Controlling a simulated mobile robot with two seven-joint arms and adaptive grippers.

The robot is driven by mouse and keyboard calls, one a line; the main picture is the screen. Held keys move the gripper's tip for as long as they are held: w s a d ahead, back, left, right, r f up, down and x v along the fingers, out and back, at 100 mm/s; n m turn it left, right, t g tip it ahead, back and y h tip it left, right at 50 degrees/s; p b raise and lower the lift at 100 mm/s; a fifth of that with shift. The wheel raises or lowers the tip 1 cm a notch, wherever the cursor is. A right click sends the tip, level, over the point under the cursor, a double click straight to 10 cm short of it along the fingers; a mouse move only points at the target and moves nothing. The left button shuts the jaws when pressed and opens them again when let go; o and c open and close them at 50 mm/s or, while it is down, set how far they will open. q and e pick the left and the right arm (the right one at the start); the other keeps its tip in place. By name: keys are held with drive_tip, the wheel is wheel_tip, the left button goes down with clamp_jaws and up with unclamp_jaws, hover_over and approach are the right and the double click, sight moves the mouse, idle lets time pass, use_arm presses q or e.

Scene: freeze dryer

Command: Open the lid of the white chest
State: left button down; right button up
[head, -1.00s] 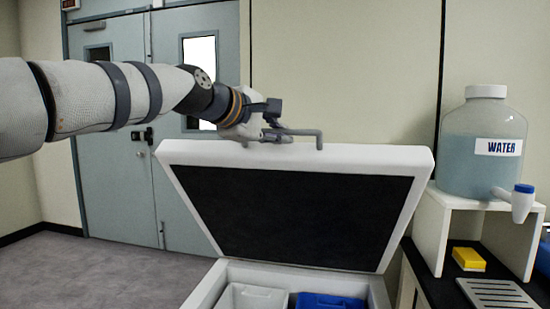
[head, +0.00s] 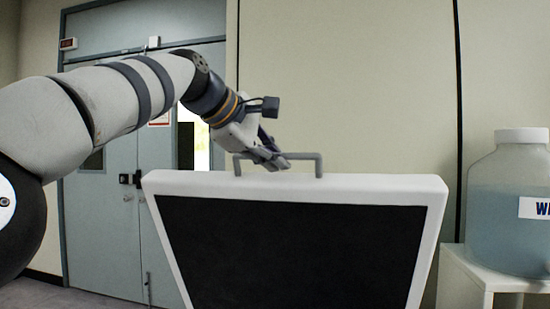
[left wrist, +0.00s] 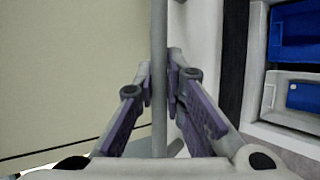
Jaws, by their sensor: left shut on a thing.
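The white chest's lid (head: 420,186) stands raised in the head view, its dark inner panel (head: 290,250) facing me. A grey bar handle (head: 304,157) sits on the lid's top edge. My left gripper (head: 276,163) is shut on this handle. In the left wrist view the handle (left wrist: 159,60) runs between the two fingers of the left gripper (left wrist: 160,92). The open chest's inside shows at the right of that view, with a blue bin (left wrist: 296,30) and a white bin (left wrist: 285,82). The chest's body is out of the head view. My right gripper is not in view.
A water jug (head: 505,215) stands on a white stand (head: 470,275) to the right of the lid. Grey double doors (head: 110,230) and a pale wall (head: 350,90) are behind. Some floor shows at the lower left.

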use_arm(q)
drive_tip(key=shift+f, duration=0.35)
drive_tip(key=c, duration=1.7)
unclamp_jaws()
drive_tip(key=shift+o, duration=0.2)
drive_tip(key=shift+r, duration=0.15)
drive_tip(key=shift+a+r, duration=0.2)
drive_tip(key=v, duration=1.1)
drive_tip(key=shift+s, duration=0.25)
drive_tip(key=shift+r, duration=0.1)
